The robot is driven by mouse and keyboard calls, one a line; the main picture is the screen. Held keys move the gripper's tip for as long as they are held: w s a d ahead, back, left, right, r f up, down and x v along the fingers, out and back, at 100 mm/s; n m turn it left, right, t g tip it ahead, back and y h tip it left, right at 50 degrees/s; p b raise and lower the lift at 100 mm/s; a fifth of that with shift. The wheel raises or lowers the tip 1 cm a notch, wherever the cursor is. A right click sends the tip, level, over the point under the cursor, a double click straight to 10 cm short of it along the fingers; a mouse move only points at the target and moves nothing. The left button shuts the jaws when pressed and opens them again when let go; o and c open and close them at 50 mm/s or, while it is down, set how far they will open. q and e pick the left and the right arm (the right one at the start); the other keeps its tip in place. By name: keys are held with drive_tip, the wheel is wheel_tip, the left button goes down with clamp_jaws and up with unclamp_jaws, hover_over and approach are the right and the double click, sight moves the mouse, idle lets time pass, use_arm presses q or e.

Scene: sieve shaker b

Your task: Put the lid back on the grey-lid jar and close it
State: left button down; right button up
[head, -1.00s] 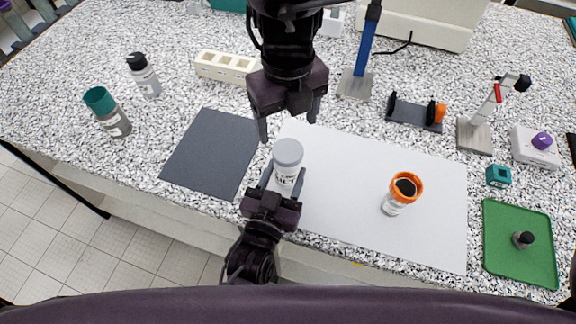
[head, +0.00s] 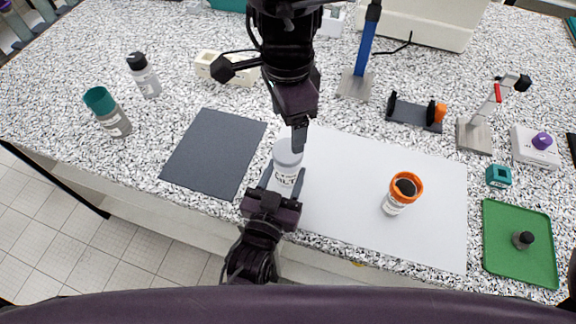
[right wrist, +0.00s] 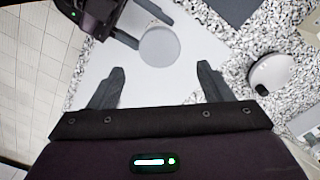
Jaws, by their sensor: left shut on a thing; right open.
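The grey-lid jar (head: 286,176) stands upright near the front edge, at the left end of the white mat. Its grey lid (head: 287,150) sits on its top; how tight it is cannot be told. My left gripper (head: 283,187) is shut around the jar body from the front. My right gripper (head: 298,135) is open just above the lid, fingers pointing down and holding nothing. In the right wrist view the round lid (right wrist: 159,46) lies beyond the gap between the open fingertips (right wrist: 158,72), and my left gripper (right wrist: 108,18) shows at upper left.
An orange-rimmed jar (head: 400,196) stands on the white mat (head: 340,200). A dark grey mat (head: 212,155) lies left. Two bottles, teal-capped (head: 107,112) and black-capped (head: 143,76), stand farther left. A green tray (head: 518,265) holds a small black-topped item at right.

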sight(288, 150)
drive_tip(key=n, duration=0.5)
drive_tip(key=shift+n, duration=0.4)
drive_tip(key=shift+f, duration=4)
